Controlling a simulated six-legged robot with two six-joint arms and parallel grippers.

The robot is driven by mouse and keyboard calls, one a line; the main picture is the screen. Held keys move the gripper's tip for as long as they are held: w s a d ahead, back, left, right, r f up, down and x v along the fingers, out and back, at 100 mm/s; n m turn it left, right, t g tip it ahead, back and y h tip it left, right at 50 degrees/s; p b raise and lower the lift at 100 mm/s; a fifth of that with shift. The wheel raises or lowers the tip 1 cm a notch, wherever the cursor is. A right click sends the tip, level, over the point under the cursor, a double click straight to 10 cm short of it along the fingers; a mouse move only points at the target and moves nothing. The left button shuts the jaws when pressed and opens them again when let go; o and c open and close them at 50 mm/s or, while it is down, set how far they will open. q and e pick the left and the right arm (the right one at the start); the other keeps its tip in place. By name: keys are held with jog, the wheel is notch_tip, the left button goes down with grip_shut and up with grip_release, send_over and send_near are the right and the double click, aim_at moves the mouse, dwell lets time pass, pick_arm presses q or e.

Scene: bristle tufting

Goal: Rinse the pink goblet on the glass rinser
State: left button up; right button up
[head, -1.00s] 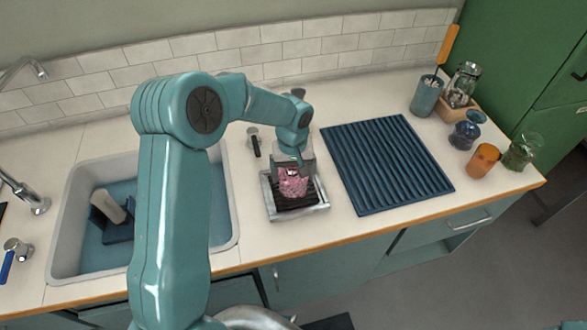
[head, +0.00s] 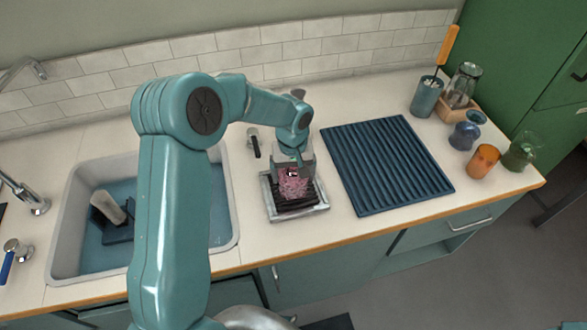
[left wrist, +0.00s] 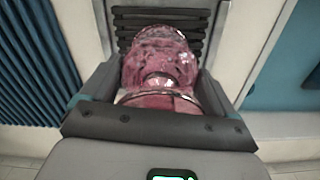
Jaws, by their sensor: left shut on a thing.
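The pink goblet (head: 293,187) is over the glass rinser (head: 325,206), a metal tray with a black slatted grate on the counter. My left gripper (head: 291,176) is shut on the goblet from above. In the left wrist view the goblet (left wrist: 160,62) sits between the two grey fingers of my left gripper (left wrist: 157,90), with the black slats of the rinser (left wrist: 150,18) behind it. Whether the goblet touches the grate cannot be told. My right gripper is not in view.
A sink (head: 70,225) with a blue basin lies left of the rinser. A dark blue ribbed drying mat (head: 388,165) lies to the right. An orange cup (head: 483,160), a green glass (head: 520,152) and a blue goblet (head: 464,136) stand at the far right.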

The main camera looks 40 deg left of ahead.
pick_arm(q)
jog(key=shift+r+p, duration=2.1)
jog(key=shift+r, duration=1.45)
jog(key=shift+f, duration=0.1)
